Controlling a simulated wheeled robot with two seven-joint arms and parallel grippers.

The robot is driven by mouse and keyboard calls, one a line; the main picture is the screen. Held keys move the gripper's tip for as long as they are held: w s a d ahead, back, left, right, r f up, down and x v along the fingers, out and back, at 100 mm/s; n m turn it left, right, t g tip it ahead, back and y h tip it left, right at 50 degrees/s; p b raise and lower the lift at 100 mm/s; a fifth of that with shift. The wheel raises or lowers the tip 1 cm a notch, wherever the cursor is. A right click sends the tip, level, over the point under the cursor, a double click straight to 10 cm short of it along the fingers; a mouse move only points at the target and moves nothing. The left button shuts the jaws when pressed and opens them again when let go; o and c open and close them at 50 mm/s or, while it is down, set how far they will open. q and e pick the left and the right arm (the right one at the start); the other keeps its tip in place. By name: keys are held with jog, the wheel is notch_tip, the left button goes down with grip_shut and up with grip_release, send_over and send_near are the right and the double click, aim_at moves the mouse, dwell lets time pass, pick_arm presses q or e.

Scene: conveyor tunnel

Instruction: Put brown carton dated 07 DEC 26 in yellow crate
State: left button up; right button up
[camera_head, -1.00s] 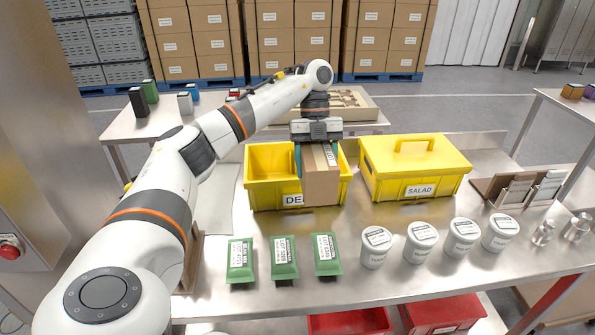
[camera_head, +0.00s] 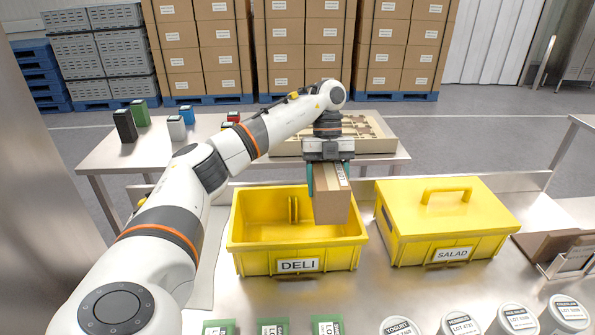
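A brown carton (camera_head: 332,205) hangs upright in my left gripper (camera_head: 329,178), whose teal fingers are shut on its upper part. The carton has a white label near its top, too small to read. It is over the right end of an open yellow crate (camera_head: 252,259) marked DELI, its lower end in front of the crate's back wall. I cannot tell whether it is below the rim. The open crate looks empty where its floor shows. A second yellow crate (camera_head: 443,229), marked SALAD, has a closed lid with a handle. My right gripper is not in view.
White tubs (camera_head: 459,324) and green packs (camera_head: 272,327) stand along the front of the steel table. A brown stand (camera_head: 556,254) is at the right. A cardboard tray (camera_head: 365,135) lies on the table behind.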

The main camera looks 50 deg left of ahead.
pick_arm(q)
jog(key=shift+s+d+f+b, duration=0.1)
jog(key=shift+f+b, duration=0.5)
jog(key=shift+f, duration=0.1)
jog(key=shift+f+b, duration=0.35)
jog(key=shift+f, duration=0.3)
jog(key=f, duration=0.6)
jog(key=shift+w+f, duration=0.15)
jog(key=shift+w, duration=0.05)
notch_tip(320, 180, down, 3)
jog(key=shift+a+f, duration=0.2)
jog(key=shift+f, duration=0.1)
